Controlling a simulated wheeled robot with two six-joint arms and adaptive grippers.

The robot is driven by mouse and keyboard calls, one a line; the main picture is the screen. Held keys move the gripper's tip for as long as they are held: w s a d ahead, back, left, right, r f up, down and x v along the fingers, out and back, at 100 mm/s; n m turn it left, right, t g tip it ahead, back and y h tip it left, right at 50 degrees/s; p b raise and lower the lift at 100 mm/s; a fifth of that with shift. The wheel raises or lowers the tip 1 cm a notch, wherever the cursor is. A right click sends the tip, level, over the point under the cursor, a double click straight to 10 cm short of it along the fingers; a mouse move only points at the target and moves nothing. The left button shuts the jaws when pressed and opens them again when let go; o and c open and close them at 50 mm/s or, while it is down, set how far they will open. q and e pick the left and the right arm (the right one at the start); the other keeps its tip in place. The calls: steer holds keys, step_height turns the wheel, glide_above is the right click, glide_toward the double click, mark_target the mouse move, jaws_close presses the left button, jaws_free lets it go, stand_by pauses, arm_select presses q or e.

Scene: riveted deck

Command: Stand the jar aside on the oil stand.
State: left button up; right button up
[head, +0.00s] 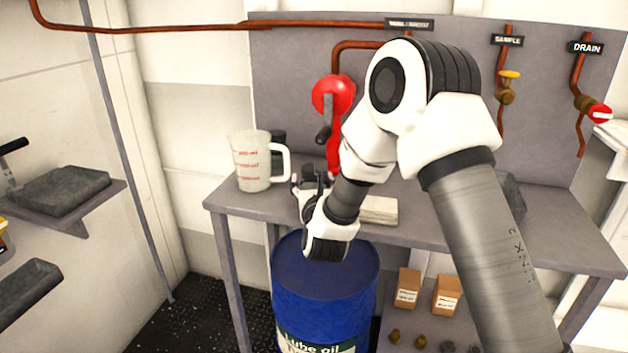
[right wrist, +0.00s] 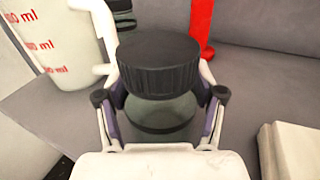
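The jar has a ribbed black lid (right wrist: 160,64) over a greenish glass body (right wrist: 160,112) and stands upright in the right wrist view. My right gripper (right wrist: 161,92) has a finger against each side of the jar and looks shut on it. In the head view this gripper (head: 311,182) is over the front of the grey bench, right of the measuring jug, and the jar is mostly hidden. A blue drum labelled "Lube oil" (head: 325,275) stands below, in front of the bench. My left gripper is not in view.
A measuring jug (head: 252,165) stands on the bench (head: 240,204), with a dark-lidded container (head: 279,145) behind it. The drum top is clear.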

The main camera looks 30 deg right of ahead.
steer(key=shift+s+r, duration=0.1)
steer(key=shift+r, duration=0.05)
steer(key=shift+f, duration=0.2)
steer(key=v, duration=0.5)
steer(key=shift+s+a+b, duration=0.25)
steer(key=shift+s+b, duration=0.1)
steer(key=shift+b, duration=0.05)
steer(key=b+v, duration=0.6)
steer(key=b, duration=0.1)
steer(key=shift+r, duration=0.1)
